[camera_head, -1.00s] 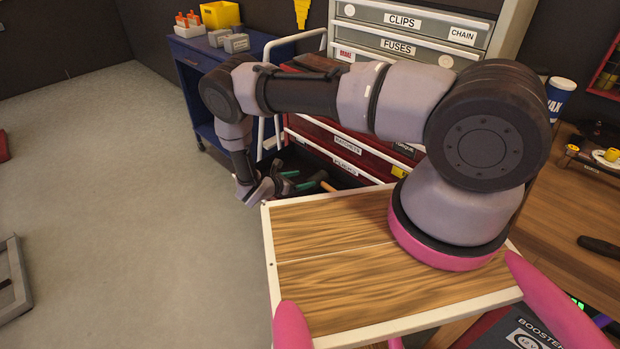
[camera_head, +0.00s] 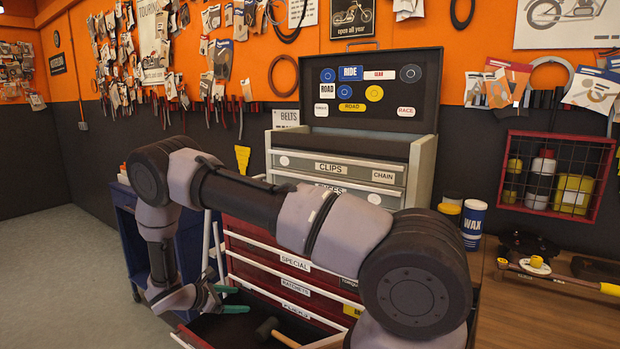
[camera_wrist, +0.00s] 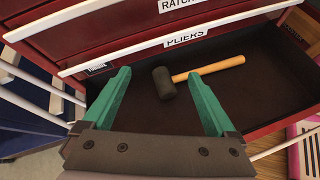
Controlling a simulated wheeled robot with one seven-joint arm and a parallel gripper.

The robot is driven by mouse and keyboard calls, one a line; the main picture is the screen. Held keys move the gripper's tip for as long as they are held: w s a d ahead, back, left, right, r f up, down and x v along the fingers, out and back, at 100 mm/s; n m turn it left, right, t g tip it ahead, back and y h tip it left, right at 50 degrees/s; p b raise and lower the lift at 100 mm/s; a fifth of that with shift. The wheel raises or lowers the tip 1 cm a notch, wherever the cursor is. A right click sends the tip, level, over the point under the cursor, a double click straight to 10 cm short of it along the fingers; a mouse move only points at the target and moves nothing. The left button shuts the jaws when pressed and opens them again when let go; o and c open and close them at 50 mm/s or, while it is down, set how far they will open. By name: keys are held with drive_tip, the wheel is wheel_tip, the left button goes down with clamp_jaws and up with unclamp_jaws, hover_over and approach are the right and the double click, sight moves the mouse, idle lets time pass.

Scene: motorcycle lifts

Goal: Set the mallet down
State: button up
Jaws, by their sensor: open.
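The mallet, with a dark head (camera_wrist: 163,83) and a light wooden handle (camera_wrist: 210,68), lies in the open bottom drawer (camera_wrist: 265,88) labelled PLIERS. My gripper (camera_wrist: 157,74) has its two green fingers spread apart with nothing between them. In the wrist view the mallet head shows between and just past the fingertips, with the handle pointing right. In the head view my gripper (camera_head: 238,298) is over the drawer's left part, and the mallet (camera_head: 267,329) shows to its lower right, its handle partly cut off by my arm.
The red tool chest (camera_head: 285,262) has several closed drawers above the open one. A blue cart (camera_head: 128,225) stands to the left. Floor at the left is clear.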

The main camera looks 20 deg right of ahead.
drive_tip(key=s+d+r+m+g+y, duration=0.1)
drive_tip(key=s+d+r+m+y, duration=0.2)
drive_tip(key=r, duration=0.8)
drive_tip(key=d+r+m+g+y, duration=0.1)
drive_tip(key=d+r+m, duration=0.3)
drive_tip(key=r, duration=0.7)
drive_tip(key=s+d+r+m+g+y, duration=0.25)
drive_tip(key=r+m, duration=0.25)
drive_tip(key=r, duration=0.6)
drive_tip(key=s+d+r+m+t+y, duration=0.2)
drive_tip(key=s+r+m, duration=0.3)
drive_tip(key=s+r, duration=0.4)
drive_tip(key=s+d+r+m+t+y, duration=0.2)
drive_tip(key=s+r+m+t+y, duration=0.2)
drive_tip(key=s+r, duration=0.6)
drive_tip(key=s+m+t, duration=0.1)
drive_tip(key=s+m, duration=0.1)
drive_tip(key=s, duration=0.1)
drive_tip(key=shift+d+r+m, duration=0.2)
drive_tip(key=shift+r+m, duration=0.05)
drive_tip(key=shift+m, duration=0.05)
drive_tip(key=shift+w+t+y, duration=0.1)
drive_tip(key=shift+t+y, duration=0.15)
